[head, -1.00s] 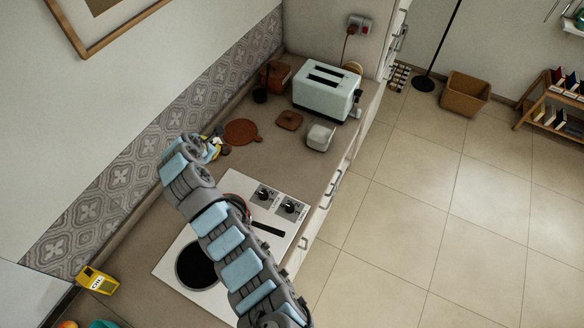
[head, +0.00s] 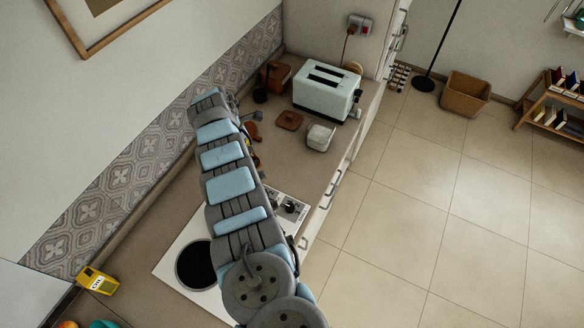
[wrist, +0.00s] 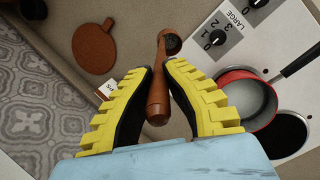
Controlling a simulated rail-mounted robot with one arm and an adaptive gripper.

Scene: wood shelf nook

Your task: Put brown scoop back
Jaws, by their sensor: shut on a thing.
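The brown scoop (wrist: 157,92) lies lengthwise between my gripper's (wrist: 157,72) yellow-and-black fingers in the wrist view. Its handle is between the fingers, and its small dark-hollowed bowl (wrist: 172,43) points away past the fingertips. My gripper is shut on the scoop. In the wrist view the fingertips sit over the counter, between a round brown board (wrist: 93,47) on the left and the hob on the right. In the head view my arm hides most of the gripper, and I cannot make out the scoop there for certain.
A red pot (wrist: 245,98) stands on the white hob (wrist: 275,45), right of my gripper. A small white-and-red packet (wrist: 105,91) lies by the left finger. A toaster (head: 327,92), brown square piece (head: 290,120) and white canister (head: 320,138) stand farther back. A yellow box (head: 98,281) is near the wall.

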